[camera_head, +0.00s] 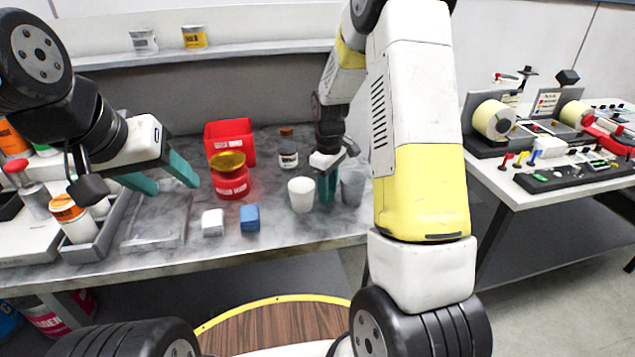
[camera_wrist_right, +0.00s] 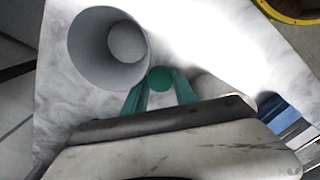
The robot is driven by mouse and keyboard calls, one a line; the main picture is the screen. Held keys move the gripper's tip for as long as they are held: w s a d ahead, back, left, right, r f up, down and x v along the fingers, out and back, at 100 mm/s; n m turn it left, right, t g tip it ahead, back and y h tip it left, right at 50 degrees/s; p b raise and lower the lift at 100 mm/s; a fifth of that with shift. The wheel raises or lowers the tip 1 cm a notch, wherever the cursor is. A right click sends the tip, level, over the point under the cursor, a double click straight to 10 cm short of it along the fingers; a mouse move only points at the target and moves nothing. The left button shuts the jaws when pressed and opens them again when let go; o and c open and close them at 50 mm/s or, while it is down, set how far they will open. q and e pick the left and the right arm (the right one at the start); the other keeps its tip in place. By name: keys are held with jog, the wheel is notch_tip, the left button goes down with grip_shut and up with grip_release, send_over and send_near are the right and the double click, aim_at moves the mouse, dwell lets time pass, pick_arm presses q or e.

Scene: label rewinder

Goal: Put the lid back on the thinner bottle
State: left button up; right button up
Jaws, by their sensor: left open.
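A small dark bottle with a white label and a brown top (camera_head: 288,150) stands upright at the back of the bench; I cannot read its label. A red can with a gold dish-like top (camera_head: 231,177) stands left of it, so I cannot tell for sure which is the thinner bottle. My right gripper (camera_head: 327,188) points down between a white cup and a grey cup. In the right wrist view its green fingers (camera_wrist_right: 160,82) close on a round green piece (camera_wrist_right: 161,77), perhaps a lid. My left gripper (camera_head: 168,178) is open and empty above the bench's left part.
The white cup (camera_head: 301,194) and grey cup (camera_head: 353,187) flank my right gripper closely. A red bin (camera_head: 230,137) stands behind the can. White (camera_head: 213,222) and blue (camera_head: 250,217) blocks lie near the front edge.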

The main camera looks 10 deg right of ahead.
grip_shut()
notch_tip(320, 180, up, 10)
dwell(0.4)
